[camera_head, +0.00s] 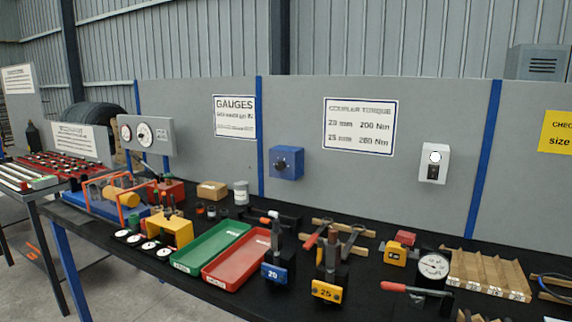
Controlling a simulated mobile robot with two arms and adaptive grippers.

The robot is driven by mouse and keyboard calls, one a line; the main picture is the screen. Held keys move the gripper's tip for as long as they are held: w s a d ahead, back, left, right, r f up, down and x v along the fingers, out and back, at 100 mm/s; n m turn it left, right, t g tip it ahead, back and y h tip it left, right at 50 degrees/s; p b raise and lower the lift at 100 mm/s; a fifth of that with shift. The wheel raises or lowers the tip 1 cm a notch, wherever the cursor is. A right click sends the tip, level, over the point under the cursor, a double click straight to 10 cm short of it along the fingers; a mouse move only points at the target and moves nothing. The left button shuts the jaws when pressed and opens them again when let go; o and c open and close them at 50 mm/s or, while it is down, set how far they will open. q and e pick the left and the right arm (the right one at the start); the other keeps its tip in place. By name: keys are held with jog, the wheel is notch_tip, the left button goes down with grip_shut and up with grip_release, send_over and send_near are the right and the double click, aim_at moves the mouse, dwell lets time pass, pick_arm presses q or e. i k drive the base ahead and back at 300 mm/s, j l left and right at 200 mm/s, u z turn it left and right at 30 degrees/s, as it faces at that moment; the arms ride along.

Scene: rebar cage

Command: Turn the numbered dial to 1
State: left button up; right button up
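A blue box (289,176) is mounted on the grey back panel, left of the coupler torque sign. A round black knob (283,163) sits on its front face; this looks like the dial. Any numbers around it, and where its pointer stands, are too small to read. Nothing touches the knob. Neither of my grippers shows in the head view.
The black bench below holds a green tray (191,264), a red tray (217,276), blocks marked 20 (274,274) and 25 (327,292), and a gauge (433,266). A white switch box (434,163) hangs further right. The panel around the blue box is clear.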

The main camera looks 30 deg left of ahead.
aim_at(280, 166)
jog(key=j+u, duration=0.25)
jog(key=j, duration=2.1)
